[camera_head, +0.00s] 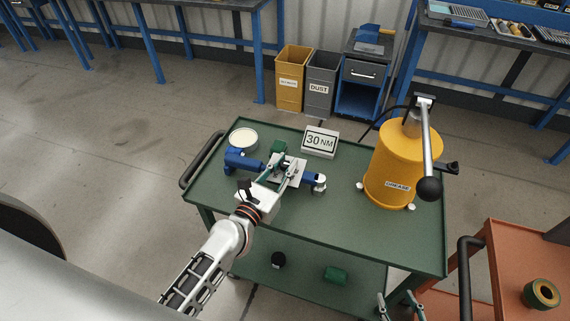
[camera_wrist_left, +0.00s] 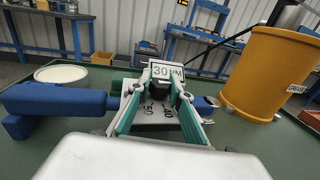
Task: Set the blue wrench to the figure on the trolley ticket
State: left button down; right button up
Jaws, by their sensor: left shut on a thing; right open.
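The blue wrench (camera_head: 246,160) lies across the green trolley top, with blue parts on both sides of a light scale plate (camera_head: 297,163). It also shows in the left wrist view (camera_wrist_left: 60,98). The plate's figures 50 and 40 show there, partly covered by my fingers. My left gripper (camera_head: 283,171) is over the plate, its green fingers shut on a small black slider (camera_wrist_left: 159,88). The slider's exact setting is hidden. The ticket (camera_head: 320,141) stands behind the wrench and reads 30 NM. My right gripper (camera_head: 401,308) is open and empty at the bottom edge, right of the trolley's front.
A yellow grease drum (camera_head: 398,165) with a lever handle stands on the trolley's right. A round pale-topped tin (camera_head: 243,138) and a green object (camera_head: 279,148) are behind the wrench. The trolley's front top (camera_head: 340,225) is clear. An orange trolley (camera_head: 510,265) is at right.

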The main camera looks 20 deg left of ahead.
pick_arm(q)
jog(key=shift+m+h, duration=0.5)
jog(key=shift+h, duration=0.1)
jog(key=shift+a+m+g+h+b, duration=0.1)
jog(key=shift+m+g+h+b, duration=0.25)
jog(key=shift+m+g+h, duration=0.6)
jog(key=shift+f+m+h+b, duration=0.15)
jog(key=shift+m+h+b, duration=0.4)
jog(key=shift+h, duration=0.5)
jog(key=m+g+h+b, duration=0.2)
jog(key=g+h+b, duration=0.1)
jog(key=h+b, duration=0.1)
jog(key=shift+f+m+b, duration=0.15)
jog(key=shift+m+b, duration=0.25)
jog(key=shift+b, duration=0.1)
jog(key=shift+g, duration=0.35)
jog(key=shift+m+h+b, duration=0.3)
jog(key=shift+b, duration=0.15)
jog(key=shift+r+g, duration=0.3)
jog(key=shift+r, duration=0.05)
pick_arm(e)
notch_tip(320, 180, down, 8)
jog(key=shift+s+d+r, duration=0.15)
jog(key=shift+d, duration=0.15)
